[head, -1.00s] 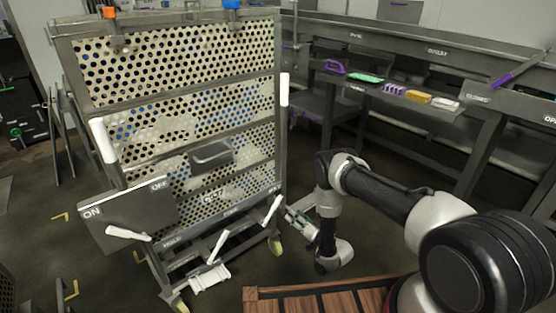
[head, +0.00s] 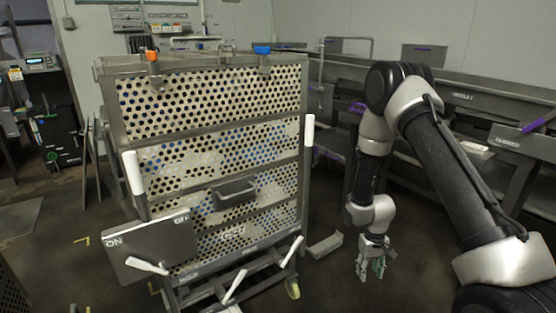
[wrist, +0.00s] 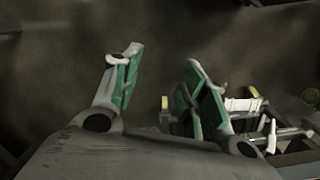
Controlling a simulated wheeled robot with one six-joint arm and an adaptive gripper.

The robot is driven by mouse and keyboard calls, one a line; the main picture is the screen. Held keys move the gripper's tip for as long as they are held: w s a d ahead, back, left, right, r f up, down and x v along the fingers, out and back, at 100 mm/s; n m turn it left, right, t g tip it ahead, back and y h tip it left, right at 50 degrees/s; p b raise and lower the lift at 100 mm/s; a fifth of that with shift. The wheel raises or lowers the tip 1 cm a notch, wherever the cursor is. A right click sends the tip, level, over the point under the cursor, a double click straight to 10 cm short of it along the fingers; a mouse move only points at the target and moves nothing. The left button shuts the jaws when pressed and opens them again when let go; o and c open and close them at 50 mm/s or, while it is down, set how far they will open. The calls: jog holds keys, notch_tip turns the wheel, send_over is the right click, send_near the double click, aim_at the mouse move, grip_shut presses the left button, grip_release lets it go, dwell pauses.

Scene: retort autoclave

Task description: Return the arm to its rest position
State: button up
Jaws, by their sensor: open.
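My gripper (head: 371,268) hangs at the end of my arm, pointing down over the dark floor, to the right of the perforated cart. In the wrist view my gripper (wrist: 160,85) shows its green-padded fingers spread apart with nothing between them. My arm rises from the lower right of the head view, bends at a high elbow and drops down to the gripper. The gripper is apart from the cart and touches nothing that I can see.
The perforated metal cart (head: 210,100) with white handles and an ON/OFF plate (head: 150,245) stands at left. A small grey block-like item (head: 325,245) is on the floor between cart and gripper. A bench (head: 470,100) runs along the right back.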

jog(key=s+d+r+t, duration=0.1)
jog(key=s+r, duration=0.7)
jog(key=r, duration=0.7)
jog(key=s+d+r+m+t, duration=0.1)
jog(key=s+r, duration=0.7)
jog(key=r, duration=0.8)
jog(key=s+d+r+m+t, duration=0.1)
jog(key=s+d+r+t, duration=0.2)
jog(key=s+r, duration=0.5)
notch_tip(320, 180, up, 8)
jog(key=shift+d+f, duration=0.2)
jog(key=shift+d, duration=0.05)
jog(key=shift+s, duration=0.1)
